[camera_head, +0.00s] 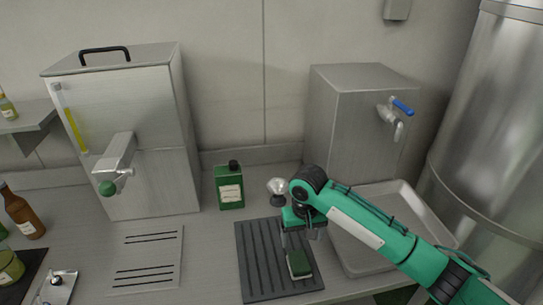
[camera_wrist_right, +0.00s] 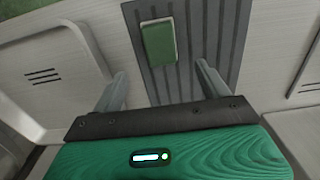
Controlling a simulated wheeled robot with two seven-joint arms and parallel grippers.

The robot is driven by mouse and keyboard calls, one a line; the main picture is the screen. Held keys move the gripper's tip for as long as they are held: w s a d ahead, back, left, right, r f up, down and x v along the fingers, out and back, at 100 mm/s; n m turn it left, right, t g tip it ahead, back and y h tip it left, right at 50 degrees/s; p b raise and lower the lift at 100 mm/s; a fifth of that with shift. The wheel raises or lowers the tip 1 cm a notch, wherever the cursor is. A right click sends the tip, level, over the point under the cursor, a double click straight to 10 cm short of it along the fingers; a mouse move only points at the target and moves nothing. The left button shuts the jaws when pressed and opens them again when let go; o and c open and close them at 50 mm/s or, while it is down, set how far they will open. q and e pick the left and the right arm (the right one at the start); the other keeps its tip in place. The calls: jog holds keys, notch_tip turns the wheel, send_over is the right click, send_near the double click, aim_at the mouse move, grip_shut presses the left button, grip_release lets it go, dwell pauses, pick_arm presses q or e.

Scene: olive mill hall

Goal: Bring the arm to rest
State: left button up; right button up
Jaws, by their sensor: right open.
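My right gripper (camera_head: 302,238) is above the dark ribbed mat (camera_head: 258,262) on the counter. In the right wrist view its two fingers (camera_wrist_right: 160,75) are spread wide with nothing between them. A small green block with a pale edge, like a sponge (camera_head: 299,264), lies on the mat near its right side. In the wrist view the sponge (camera_wrist_right: 158,41) lies beyond the fingertips, apart from them. My right arm reaches in from the lower right. My left gripper is not in view.
A green bottle (camera_head: 229,187) and a small glass-like item (camera_head: 277,190) stand behind the mat. A steel tank with a tap (camera_head: 120,150) is at left. A steel box with a blue-handled tap (camera_head: 360,120) stands over a shallow tray (camera_head: 421,205) at right, partly behind my arm.

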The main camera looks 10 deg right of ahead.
jog(key=s+a+f+n+t+y, duration=0.1)
jog(key=s+a+f, duration=0.1)
jog(key=s+f, duration=0.35)
jog(key=s+a+f+n+t+y, duration=0.1)
jog(key=s+a+f+y, duration=0.15)
jog(key=s, duration=0.55)
jog(key=s+d+t+h, duration=0.1)
jog(key=s+d+h, duration=0.1)
jog(key=s+d, duration=0.45)
jog(key=s+d+t+h, duration=0.1)
jog(key=s+d, duration=0.3)
jog(key=s, duration=0.5)
notch_tip(320, 180, down, 31)
jog(key=g, duration=0.2)
jog(key=s+d+f, duration=0.1)
jog(key=s+f, duration=0.8)
jog(key=f, duration=0.1)
jog(key=s+d+f+g+b, duration=0.1)
jog(key=s+d+f, duration=0.1)
jog(key=s+f, duration=0.8)
jog(key=shift+d+f, duration=0.3)
jog(key=shift+f, duration=0.3)
jog(key=shift+s+d+f+h, duration=0.1)
jog(key=shift+s+f+h, duration=0.15)
jog(key=shift+s, duration=0.3)
jog(key=shift+c, duration=0.5)
